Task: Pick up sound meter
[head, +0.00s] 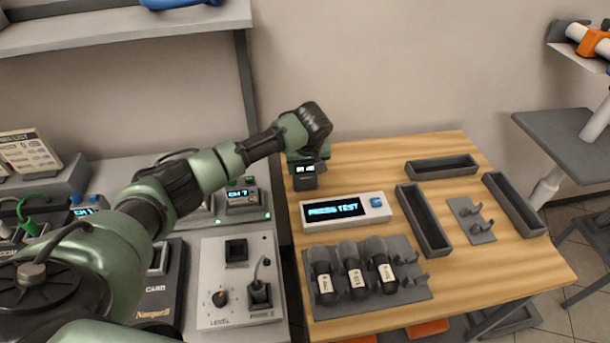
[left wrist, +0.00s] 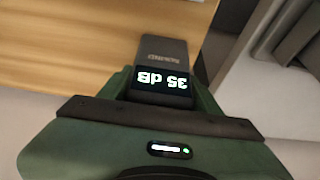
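The sound meter (head: 304,181) is a small dark box with a lit screen, at the back left corner of the wooden table. In the left wrist view the sound meter (left wrist: 165,50) shows a "35 dB" readout and a "SOUND" label, both upside down. My left gripper (head: 306,160) reaches over it from behind and above. Its green fingers (left wrist: 162,90) lie close against both sides of the meter, with no clear gap. Whether the meter's base touches the table is hard to tell. My right gripper is out of view.
A white box (head: 345,227) with a "PRESS TEST" display stands in front of the meter. A grey rack (head: 416,289) holds several microphones. Dark trays (head: 424,220) and a hook plate (head: 470,219) lie to the right. Mixing gear (head: 237,268) fills the left bench.

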